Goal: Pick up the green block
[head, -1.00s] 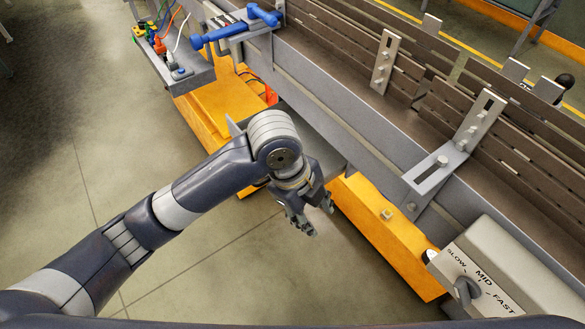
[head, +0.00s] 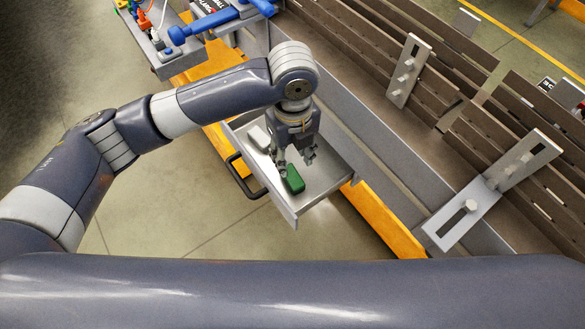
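The green block (head: 294,179) lies in an open metal drawer (head: 325,184) below the conveyor in the head view. My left gripper (head: 297,164) points down over the drawer with its fingers apart. One finger is close beside the block's upper left side, and the other is to the upper right of the block. I cannot tell whether a finger touches the block. The arm hides part of the drawer's back. My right gripper is not in view.
A whitish block (head: 259,138) lies in the drawer's left part. The drawer's dark handle (head: 246,177) sticks out at the left. The conveyor (head: 450,112) with metal brackets runs along the right. A blue-handled tool (head: 205,24) lies on the shelf at the top.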

